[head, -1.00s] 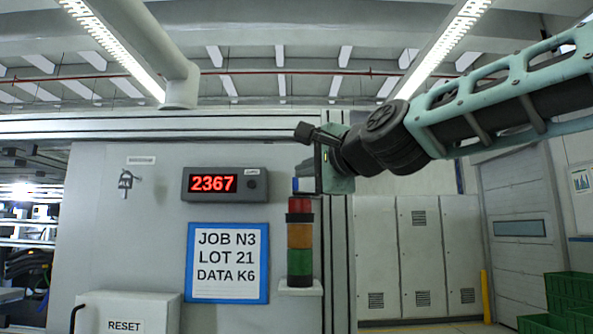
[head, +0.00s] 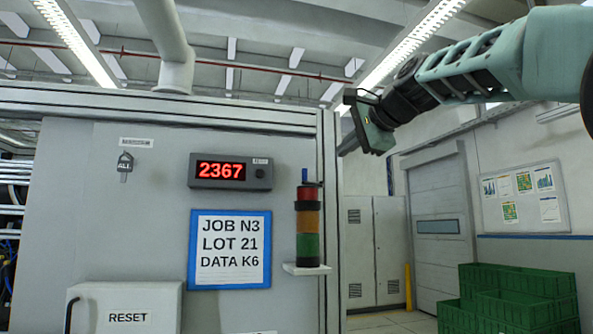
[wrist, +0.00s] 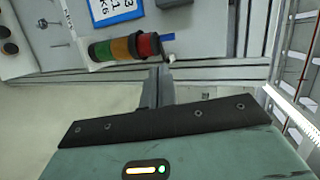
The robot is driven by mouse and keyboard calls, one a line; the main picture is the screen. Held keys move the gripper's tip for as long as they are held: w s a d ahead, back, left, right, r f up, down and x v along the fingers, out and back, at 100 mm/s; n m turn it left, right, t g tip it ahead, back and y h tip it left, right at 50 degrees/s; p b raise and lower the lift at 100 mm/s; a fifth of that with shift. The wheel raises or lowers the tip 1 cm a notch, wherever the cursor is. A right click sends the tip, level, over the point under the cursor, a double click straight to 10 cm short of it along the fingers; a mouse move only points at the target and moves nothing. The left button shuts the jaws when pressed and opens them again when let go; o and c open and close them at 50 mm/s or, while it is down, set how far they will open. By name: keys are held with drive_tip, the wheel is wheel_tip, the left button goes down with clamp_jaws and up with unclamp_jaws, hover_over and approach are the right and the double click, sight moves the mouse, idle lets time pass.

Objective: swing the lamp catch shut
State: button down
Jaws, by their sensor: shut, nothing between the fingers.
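The signal lamp (head: 308,222) is a stack of red, orange and green sections on a small white shelf. A small blue piece, which looks like the catch (head: 305,180), stands up at the top of the red section. In the wrist view the lamp (wrist: 122,48) lies sideways, with the blue piece (wrist: 168,37) beyond its red end and a small pale part near it. My gripper (head: 346,147) is to the right of and above the lamp, apart from it. In the wrist view its dark fingers (wrist: 158,75) are together and empty, pointing toward the panel.
The lamp is on a grey panel (head: 150,215) with a red 2367 display (head: 230,171), a blue-framed job sign (head: 229,249), a key (head: 125,167) and a RESET box (head: 125,306). Green crates (head: 510,298) stand at the lower right. Space right of the panel is open.

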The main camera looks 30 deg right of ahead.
sight(304, 173)
drive_tip(key=p+x, duration=0.2)
drive_tip(key=x, duration=0.2)
drive_tip(key=p+x, duration=0.2)
drive_tip(key=x, duration=0.2)
drive_tip(key=r+p+x, duration=0.1)
drive_tip(key=p+x, duration=0.1)
drive_tip(key=x, duration=0.3)
drive_tip(key=shift+w, duration=0.25)
drive_tip(key=shift+w, duration=0.25)
drive_tip(key=shift+w+a+p, duration=0.25)
drive_tip(key=shift+w+p, duration=0.05)
drive_tip(key=shift+w, duration=0.05)
